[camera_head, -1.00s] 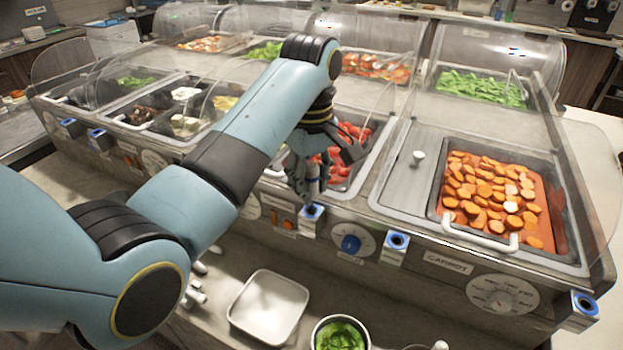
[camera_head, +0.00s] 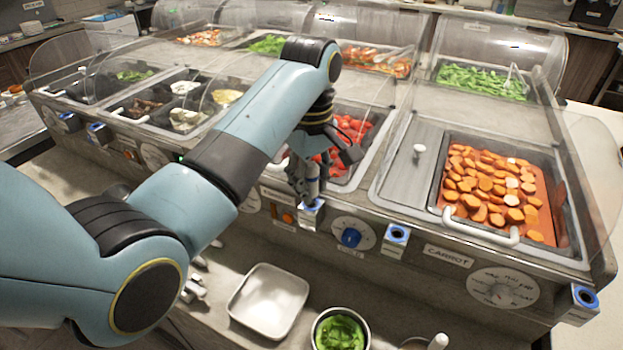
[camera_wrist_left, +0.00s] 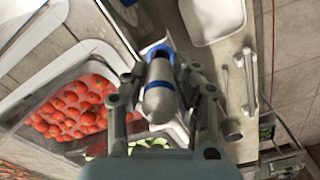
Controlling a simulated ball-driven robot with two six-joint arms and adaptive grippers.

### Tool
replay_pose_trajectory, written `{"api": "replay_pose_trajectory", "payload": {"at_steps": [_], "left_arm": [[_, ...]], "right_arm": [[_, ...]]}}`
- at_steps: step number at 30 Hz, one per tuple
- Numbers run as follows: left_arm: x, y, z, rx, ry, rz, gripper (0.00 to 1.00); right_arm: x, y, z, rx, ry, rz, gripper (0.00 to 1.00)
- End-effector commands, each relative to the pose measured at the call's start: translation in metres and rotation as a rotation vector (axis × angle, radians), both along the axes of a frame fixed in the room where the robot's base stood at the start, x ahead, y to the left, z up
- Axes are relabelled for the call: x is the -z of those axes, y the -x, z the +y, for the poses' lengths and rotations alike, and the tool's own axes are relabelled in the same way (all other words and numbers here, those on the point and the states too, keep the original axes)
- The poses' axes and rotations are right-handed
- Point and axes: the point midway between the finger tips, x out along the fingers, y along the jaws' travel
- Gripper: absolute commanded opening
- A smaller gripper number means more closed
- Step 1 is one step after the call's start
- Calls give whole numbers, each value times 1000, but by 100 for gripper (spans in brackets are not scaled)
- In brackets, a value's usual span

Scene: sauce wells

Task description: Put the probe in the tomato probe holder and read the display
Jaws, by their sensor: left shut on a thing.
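My left gripper (camera_head: 308,188) reaches down at the front edge of the counter, before the pan of red tomatoes (camera_head: 352,130). It is shut on the probe (camera_wrist_left: 160,92), a silver rounded body with a blue band. The probe stands roughly upright over the tomato probe holder (camera_head: 311,214), a small white and blue block on the front panel. The probe's lower end meets the holder's top or is very close to it; the fingers hide how far it is in. The holder's edge shows behind the probe in the wrist view (camera_wrist_left: 155,48). My right gripper is not in view.
A dial with a blue knob (camera_head: 351,237) and another blue holder (camera_head: 396,235) are to the right, by the carrot pan (camera_head: 497,190). A white tray (camera_head: 268,300) and a bowl of greens (camera_head: 339,332) stand on the lower shelf. Clear curved covers hang over the pans.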

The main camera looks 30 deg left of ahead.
Motion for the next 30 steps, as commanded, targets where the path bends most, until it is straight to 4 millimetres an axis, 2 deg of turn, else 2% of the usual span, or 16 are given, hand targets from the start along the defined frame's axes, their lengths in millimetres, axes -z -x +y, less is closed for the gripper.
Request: {"api": "replay_pose_trajectory", "payload": {"at_steps": [16, 30], "left_arm": [[15, 0, 0, 0, 0, 0, 0], [16, 0, 0, 0, 0, 0, 0]], "right_arm": [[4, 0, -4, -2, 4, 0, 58], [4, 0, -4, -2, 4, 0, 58]]}}
